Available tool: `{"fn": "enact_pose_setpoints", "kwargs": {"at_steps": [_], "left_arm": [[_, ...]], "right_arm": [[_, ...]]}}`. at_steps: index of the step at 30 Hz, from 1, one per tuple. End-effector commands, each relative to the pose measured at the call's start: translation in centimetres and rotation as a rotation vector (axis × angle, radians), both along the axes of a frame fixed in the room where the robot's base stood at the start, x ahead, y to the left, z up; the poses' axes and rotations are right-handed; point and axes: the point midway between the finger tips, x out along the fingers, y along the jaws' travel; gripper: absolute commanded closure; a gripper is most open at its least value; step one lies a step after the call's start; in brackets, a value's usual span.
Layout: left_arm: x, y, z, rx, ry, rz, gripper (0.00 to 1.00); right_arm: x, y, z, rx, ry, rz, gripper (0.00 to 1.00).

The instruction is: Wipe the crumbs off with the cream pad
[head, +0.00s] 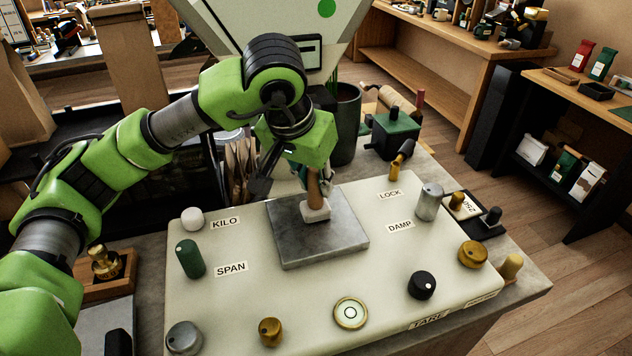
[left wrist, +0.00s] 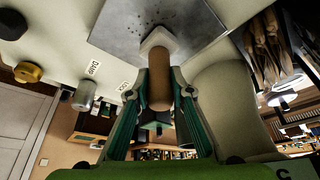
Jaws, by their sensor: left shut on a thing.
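The cream pad (head: 315,212) has a brown wooden handle (head: 314,187) and sits on the grey square plate (head: 300,249) toward its back edge. My left gripper (head: 309,176) is shut on the handle, above the pad. In the left wrist view the handle (left wrist: 159,92) stands between the two fingers of my left gripper (left wrist: 162,78), with the pad (left wrist: 159,41) beyond it at the plate (left wrist: 120,20). A few small dark specks, perhaps crumbs, show on the plate in that view; in the head view I cannot make them out. My right gripper is not in view.
The plate lies on a cream panel (head: 240,300) with several knobs. A silver knob (head: 429,202) stands right of the plate, a green knob (head: 190,258) left, and a round level (head: 350,313) in front. A dark green box (head: 392,137) and a dark pot stand behind.

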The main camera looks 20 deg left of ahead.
Motion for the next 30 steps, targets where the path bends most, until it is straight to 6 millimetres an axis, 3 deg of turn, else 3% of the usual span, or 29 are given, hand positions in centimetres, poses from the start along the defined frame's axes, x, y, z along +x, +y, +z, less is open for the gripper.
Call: {"fn": "enact_pose_setpoints", "kwargs": {"at_steps": [16, 30], "left_arm": [[-2.1, -1.4, 0.1, 0.001, 0.001, -0.001, 1.0], [-1.8, -1.3, 0.1, 0.0, -0.001, 0.002, 1.0]], "right_arm": [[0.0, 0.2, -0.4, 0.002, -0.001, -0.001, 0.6], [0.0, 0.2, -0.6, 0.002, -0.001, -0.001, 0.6]]}}
